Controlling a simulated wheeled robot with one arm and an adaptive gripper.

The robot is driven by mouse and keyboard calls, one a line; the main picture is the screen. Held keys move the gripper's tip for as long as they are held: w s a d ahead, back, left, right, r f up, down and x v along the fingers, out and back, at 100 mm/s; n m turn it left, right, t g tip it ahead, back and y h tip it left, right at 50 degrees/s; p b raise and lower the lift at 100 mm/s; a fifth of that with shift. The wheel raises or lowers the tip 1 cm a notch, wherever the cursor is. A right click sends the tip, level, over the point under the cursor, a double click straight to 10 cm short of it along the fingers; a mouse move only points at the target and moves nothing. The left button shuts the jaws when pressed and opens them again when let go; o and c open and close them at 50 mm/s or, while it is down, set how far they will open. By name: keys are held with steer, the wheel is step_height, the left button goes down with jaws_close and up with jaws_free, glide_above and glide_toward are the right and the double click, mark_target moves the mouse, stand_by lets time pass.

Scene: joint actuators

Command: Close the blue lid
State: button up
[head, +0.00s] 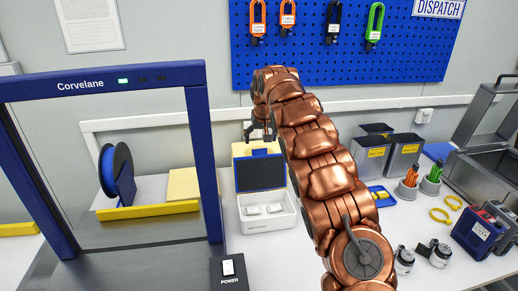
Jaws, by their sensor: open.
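The blue lid (243,186) stands raised and upright at the back of a white box (268,226), with a dark panel on its inner face and a yellow patch near its top edge. The box is open and holds small pale items. My gripper (257,134) is open, just above the lid's top edge in the picture. I cannot tell whether its fingers touch the lid. My copper arm covers the area at the right side of the box.
A blue-framed machine (103,78) stands close on the left, with a power switch (228,268) in front. Grey bins (402,155), pen cups (407,190), yellow rings (439,216) and a blue device (479,233) are on the right. A blue pegboard (410,50) hangs behind.

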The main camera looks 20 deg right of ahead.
mark_target(260, 150)
steer(key=shift+p+x, duration=0.95)
steer(key=shift+x, duration=2.2)
steer(key=shift+a, duration=0.1)
jaws_close()
